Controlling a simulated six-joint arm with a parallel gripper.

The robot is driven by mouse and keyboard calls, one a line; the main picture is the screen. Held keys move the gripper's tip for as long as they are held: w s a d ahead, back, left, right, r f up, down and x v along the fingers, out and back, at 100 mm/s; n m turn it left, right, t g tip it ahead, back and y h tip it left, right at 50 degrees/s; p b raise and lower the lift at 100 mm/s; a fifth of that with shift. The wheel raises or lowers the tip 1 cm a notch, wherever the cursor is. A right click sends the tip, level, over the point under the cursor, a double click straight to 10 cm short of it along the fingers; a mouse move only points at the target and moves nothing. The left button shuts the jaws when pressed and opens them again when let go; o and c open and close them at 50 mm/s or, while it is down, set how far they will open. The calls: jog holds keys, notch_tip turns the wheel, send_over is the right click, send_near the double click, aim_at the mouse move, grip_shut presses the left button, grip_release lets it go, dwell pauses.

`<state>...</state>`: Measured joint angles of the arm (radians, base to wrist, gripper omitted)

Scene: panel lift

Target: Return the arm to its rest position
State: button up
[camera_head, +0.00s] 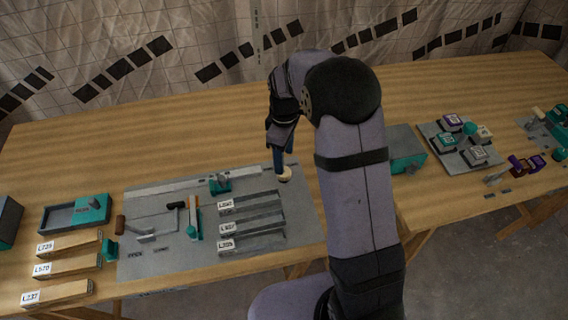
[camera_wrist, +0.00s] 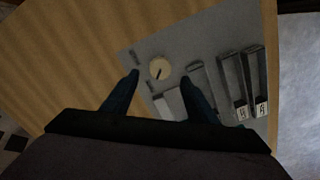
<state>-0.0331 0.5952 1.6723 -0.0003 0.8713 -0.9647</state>
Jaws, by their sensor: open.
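My gripper (camera_head: 277,160) is above the back right part of a grey panel (camera_head: 150,259) on the wooden table. In the wrist view its two dark blue fingers (camera_wrist: 160,84) are spread apart with nothing held between them. A cream round knob (camera_head: 285,174) with a dark mark sits on the panel just beside the fingertips in the head view. The knob also shows in the wrist view (camera_wrist: 159,68), ahead of the gap between the fingers. Whether a finger touches the knob cannot be told. My arm hides part of the table behind it.
The panel carries labelled slots (camera_head: 252,222), a teal block (camera_head: 220,184) and levers (camera_head: 194,218). Labelled wooden blocks (camera_head: 68,268) and a grey tray (camera_head: 60,218) lie left. A button board (camera_head: 462,146) stands right. The table's back strip (camera_head: 150,120) is clear.

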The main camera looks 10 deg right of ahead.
jog(key=shift+r, duration=0.5)
jog(key=shift+s, duration=0.2)
jog(key=s+d+r+m, duration=0.1)
jog(key=s+m, duration=1)
jog(key=s, duration=1.1)
jog(key=shift+s+d+r, duration=0.25)
jog(key=shift+s+r, duration=0.1)
jog(key=shift+r, duration=0.3)
